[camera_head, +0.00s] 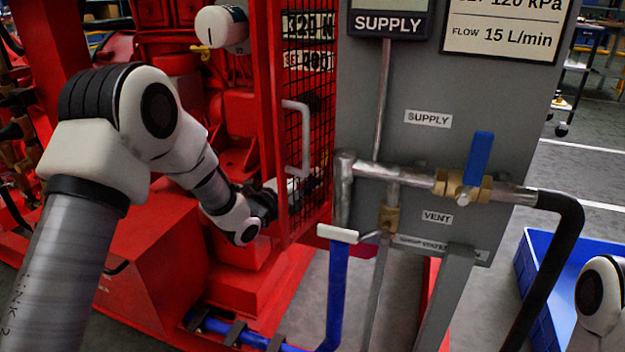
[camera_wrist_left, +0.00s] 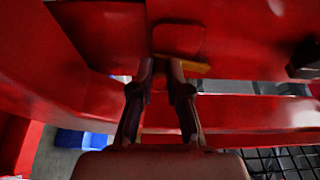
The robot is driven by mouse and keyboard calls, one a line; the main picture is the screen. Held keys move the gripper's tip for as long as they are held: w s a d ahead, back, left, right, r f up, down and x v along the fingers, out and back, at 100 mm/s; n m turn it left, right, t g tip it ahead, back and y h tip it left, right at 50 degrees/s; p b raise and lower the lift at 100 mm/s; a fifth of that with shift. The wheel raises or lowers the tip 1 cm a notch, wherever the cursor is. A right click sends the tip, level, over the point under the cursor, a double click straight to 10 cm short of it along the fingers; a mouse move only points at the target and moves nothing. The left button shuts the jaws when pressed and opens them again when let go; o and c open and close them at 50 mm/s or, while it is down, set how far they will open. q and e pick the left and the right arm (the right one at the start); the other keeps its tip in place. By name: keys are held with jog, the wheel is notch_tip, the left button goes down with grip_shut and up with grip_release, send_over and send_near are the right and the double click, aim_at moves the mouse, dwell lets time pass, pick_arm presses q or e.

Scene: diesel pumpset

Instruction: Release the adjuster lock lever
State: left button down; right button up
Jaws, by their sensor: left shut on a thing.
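My left gripper (camera_head: 263,203) reaches in behind the red mesh guard, low beside the red machine body. In the left wrist view its two fingers (camera_wrist_left: 161,72) are drawn close together and shut on a small part among dark red surfaces. That part seems to be the adjuster lock lever, but its shape is mostly hidden by the fingertips and shadow. A dull orange strip (camera_wrist_left: 194,66) shows just right of the fingertips. My right gripper is out of view; only a bit of my right arm shows at the lower right.
The mesh guard (camera_head: 308,190) with its pale handle (camera_head: 303,140) stands close to my left gripper's right. The grey supply panel (camera_head: 465,110) has a blue-handled valve (camera_head: 478,160) and pipes. A blue bin (camera_head: 528,262) stands on the floor at right.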

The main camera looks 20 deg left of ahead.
pick_arm(q)
jog(key=d+n+t, duration=0.1)
jog(key=n, duration=0.2)
jog(key=shift+d+f, duration=0.2)
jog(key=c, duration=1.1)
grip_release()
jog(key=shift+c, duration=0.2)
jog(key=shift+s, duration=0.1)
jog(key=v, duration=1.2)
jog(key=shift+f, duration=0.15)
